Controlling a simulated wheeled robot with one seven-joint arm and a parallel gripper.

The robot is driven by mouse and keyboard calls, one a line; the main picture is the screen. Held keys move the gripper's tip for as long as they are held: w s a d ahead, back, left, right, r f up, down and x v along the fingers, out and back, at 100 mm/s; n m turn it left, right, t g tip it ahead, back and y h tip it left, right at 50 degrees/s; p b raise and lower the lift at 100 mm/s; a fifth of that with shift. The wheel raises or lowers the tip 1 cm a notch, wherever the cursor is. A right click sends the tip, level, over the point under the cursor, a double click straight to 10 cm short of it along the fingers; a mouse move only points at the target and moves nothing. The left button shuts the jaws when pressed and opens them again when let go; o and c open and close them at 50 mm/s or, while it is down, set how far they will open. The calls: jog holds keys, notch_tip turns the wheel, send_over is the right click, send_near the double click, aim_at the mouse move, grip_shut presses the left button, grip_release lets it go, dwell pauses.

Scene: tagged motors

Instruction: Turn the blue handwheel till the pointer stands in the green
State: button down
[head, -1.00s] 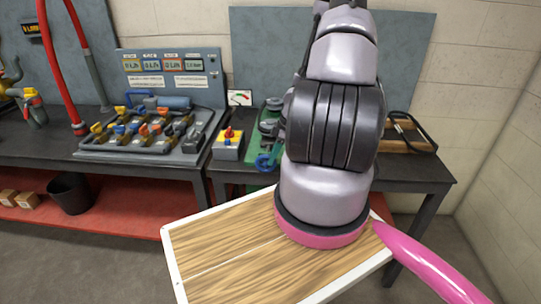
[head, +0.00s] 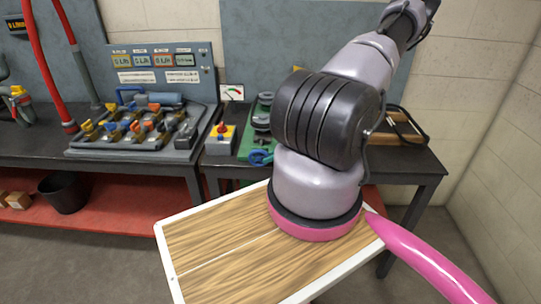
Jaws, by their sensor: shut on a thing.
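The blue handwheel (head: 261,157) is at the front edge of a green base plate (head: 246,146) on the dark bench, just left of my arm. A small white gauge (head: 232,92) stands behind it, with green and red on its dial. Its pointer is too small to read. My arm rises in front of the bench and leans to the upper right, out of the picture. My gripper is not in view. My arm hides part of the bench to the right of the green plate.
A grey valve panel (head: 140,140) is further left. A wooden frame with a black handle (head: 405,130) lies on the right. A black bin (head: 64,192) stands on the red lower shelf (head: 110,212).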

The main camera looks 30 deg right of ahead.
jog(key=shift+f+t+y, duration=0.25)
jog(key=shift+t+y, duration=0.05)
jog(key=shift+y, duration=0.1)
dwell(0.3)
jog(key=c, duration=1.1)
grip_release()
jog(key=shift+s+d, duration=0.1)
jog(key=v, duration=1)
jog(key=shift+s+d, duration=0.15)
jog(key=shift+d, duration=0.15)
